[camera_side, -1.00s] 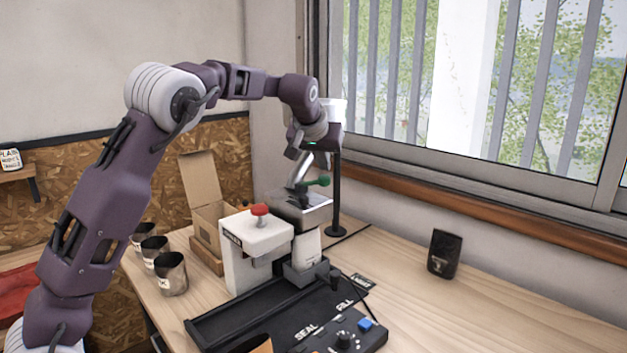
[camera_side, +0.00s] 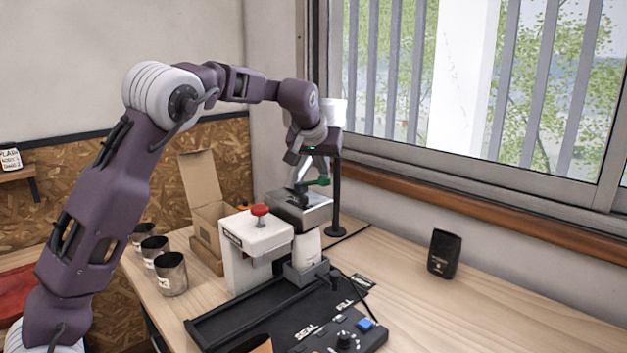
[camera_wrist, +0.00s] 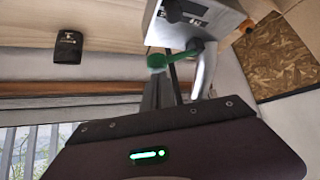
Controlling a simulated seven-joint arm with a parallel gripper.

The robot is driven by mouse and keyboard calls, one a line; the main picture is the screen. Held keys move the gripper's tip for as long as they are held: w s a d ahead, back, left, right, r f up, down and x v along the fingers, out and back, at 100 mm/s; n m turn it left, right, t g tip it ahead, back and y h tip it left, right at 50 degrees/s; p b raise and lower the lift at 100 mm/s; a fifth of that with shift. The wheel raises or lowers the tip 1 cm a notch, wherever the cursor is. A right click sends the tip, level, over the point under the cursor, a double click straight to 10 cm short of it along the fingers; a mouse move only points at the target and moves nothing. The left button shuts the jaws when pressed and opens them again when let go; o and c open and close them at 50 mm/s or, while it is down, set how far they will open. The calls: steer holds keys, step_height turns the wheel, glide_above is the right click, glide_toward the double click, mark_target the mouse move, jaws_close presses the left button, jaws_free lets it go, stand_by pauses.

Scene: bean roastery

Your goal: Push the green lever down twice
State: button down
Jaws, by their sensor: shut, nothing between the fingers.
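The green lever (camera_side: 319,182) sticks out to the right from the metal-topped machine (camera_side: 300,211) at the back of the bench. In the wrist view its green arm and round knob (camera_wrist: 157,61) show near the top middle. My gripper (camera_side: 323,173) points down just above the lever's knob end. In the wrist view my gripper (camera_wrist: 158,78) is shut and empty, with its fingertips at the knob. I cannot tell whether they touch it. The fingers partly hide the area below the knob.
A curved metal tube (camera_wrist: 207,68) stands close beside my fingers. A black post (camera_side: 337,195) stands right of the lever. A white sealing unit with a red knob (camera_side: 260,210), a cardboard box (camera_side: 207,205) and metal cups (camera_side: 171,274) are nearby. The bench's right side is mostly clear, with a black pouch (camera_side: 444,254).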

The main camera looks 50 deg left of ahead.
mark_target(323, 177)
steer(key=shift+f, duration=1.55)
steer(key=shift+r, duration=3.05)
steer(key=shift+w+a+f, duration=0.1)
steer(key=shift+w+f, duration=0.05)
steer(key=shift+f, duration=0.9)
